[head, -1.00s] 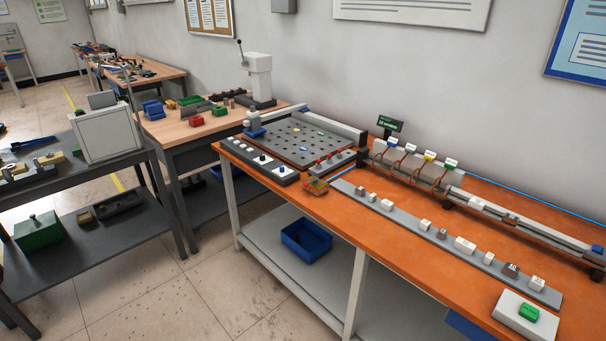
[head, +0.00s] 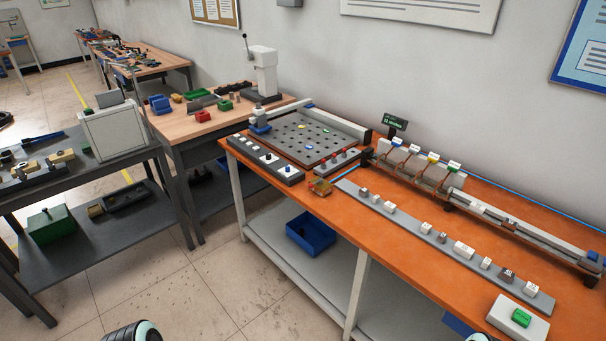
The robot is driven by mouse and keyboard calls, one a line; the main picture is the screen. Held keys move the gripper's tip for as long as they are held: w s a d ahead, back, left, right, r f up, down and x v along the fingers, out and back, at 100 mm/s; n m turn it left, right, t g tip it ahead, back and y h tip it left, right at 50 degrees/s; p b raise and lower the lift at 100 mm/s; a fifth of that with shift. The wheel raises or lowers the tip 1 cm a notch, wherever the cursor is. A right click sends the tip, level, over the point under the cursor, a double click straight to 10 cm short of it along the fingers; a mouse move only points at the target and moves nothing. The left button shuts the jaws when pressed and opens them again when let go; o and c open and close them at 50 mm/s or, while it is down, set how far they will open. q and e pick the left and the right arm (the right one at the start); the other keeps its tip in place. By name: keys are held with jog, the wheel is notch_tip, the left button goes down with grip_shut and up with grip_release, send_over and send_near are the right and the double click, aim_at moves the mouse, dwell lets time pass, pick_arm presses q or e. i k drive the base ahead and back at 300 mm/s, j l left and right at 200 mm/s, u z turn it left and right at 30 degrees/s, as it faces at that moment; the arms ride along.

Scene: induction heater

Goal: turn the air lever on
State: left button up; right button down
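I cannot single out the air lever with certainty. On the orange bench (head: 385,263), a row of small units with blue, yellow and green tops (head: 432,158) and brown hoses stands on a grey rail at the back. A thin blue line (head: 530,217) runs along the bench behind it. A white block with a green top (head: 520,317) sits at the near right end. Parts of my arms just enter at the bottom edge, left and right. Neither gripper's fingers show.
A grey strip (head: 400,227) with several small white blocks lies along the bench's front. A grey plate with holes (head: 305,138) and a row of red-topped knobs are at the bench's left end. A blue bin (head: 311,232) is on the lower shelf. The floor in front is clear.

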aim_at(320, 181)
jog(key=i+j, duration=0.2)
jog(key=i, duration=0.25)
jog(key=i+j, duration=0.2)
jog(key=i, duration=0.3)
jog(key=i+j+u, duration=0.1)
jog(key=i, duration=0.35)
jog(key=i+j, duration=0.25)
jog(key=i, duration=0.2)
